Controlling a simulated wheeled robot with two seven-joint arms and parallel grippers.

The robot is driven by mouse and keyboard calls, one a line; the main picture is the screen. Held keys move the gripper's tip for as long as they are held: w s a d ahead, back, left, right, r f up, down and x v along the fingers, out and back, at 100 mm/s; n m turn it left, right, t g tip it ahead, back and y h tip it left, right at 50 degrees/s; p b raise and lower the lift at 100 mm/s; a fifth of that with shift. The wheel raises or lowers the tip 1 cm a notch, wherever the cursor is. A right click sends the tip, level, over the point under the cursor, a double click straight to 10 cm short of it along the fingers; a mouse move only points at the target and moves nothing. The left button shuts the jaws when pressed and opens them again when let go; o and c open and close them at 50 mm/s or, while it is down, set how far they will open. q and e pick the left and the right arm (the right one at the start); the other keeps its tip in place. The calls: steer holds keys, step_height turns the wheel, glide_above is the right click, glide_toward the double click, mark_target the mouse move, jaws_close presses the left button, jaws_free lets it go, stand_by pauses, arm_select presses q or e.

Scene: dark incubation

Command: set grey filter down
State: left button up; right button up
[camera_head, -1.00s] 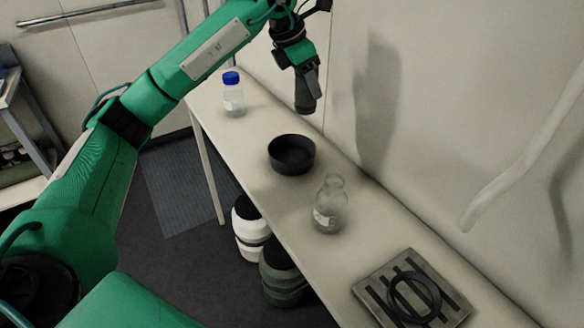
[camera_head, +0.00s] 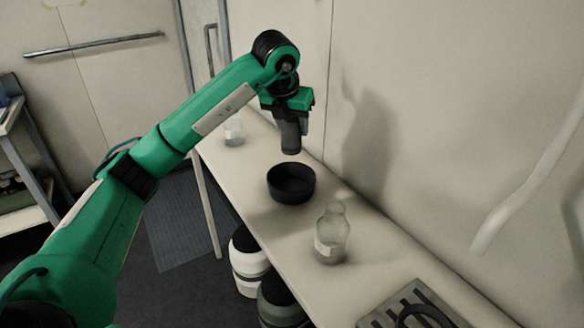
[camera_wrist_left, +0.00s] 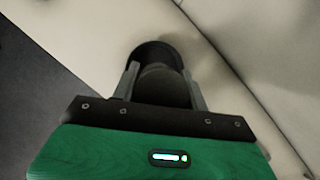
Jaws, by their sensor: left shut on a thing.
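My left gripper (camera_head: 290,121) is shut on the grey filter (camera_head: 291,141), a dark grey cylinder. It holds the filter upright above the bench, over the far side of a round black bowl (camera_head: 285,197). A gap seems to show between the filter's lower end and the bowl. In the left wrist view the filter (camera_wrist_left: 164,88) sits between the two fingers, and the bowl's dark rim (camera_wrist_left: 150,48) shows beyond it. The filter hides part of the bowl there. My right gripper is in neither view.
A clear glass bottle (camera_head: 331,240) stands in front of the bowl. Another bottle (camera_head: 233,132) stands behind, partly covered by my arm. A slotted grey rack (camera_head: 440,296) with a black ring (camera_head: 421,313) lies at the near end. The wall borders the bench (camera_head: 385,262) on the right.

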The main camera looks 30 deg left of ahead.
mark_target(292, 151)
arm_select(q)
step_height(292, 151, down, 7)
steer(key=shift+f+p, duration=0.2)
steer(key=shift+p, duration=0.2)
step_height(292, 151, down, 4)
steer(key=shift+s+f+p, duration=0.1)
steer(key=shift+p, duration=0.2)
steer(key=shift+f, duration=0.3)
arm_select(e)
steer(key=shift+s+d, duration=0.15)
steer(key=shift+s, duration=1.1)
arm_select(q)
steer(key=shift+f, duration=0.15)
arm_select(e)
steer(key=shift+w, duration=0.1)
arm_select(q)
steer(key=o, duration=0.9)
steer(key=shift+o, duration=0.7)
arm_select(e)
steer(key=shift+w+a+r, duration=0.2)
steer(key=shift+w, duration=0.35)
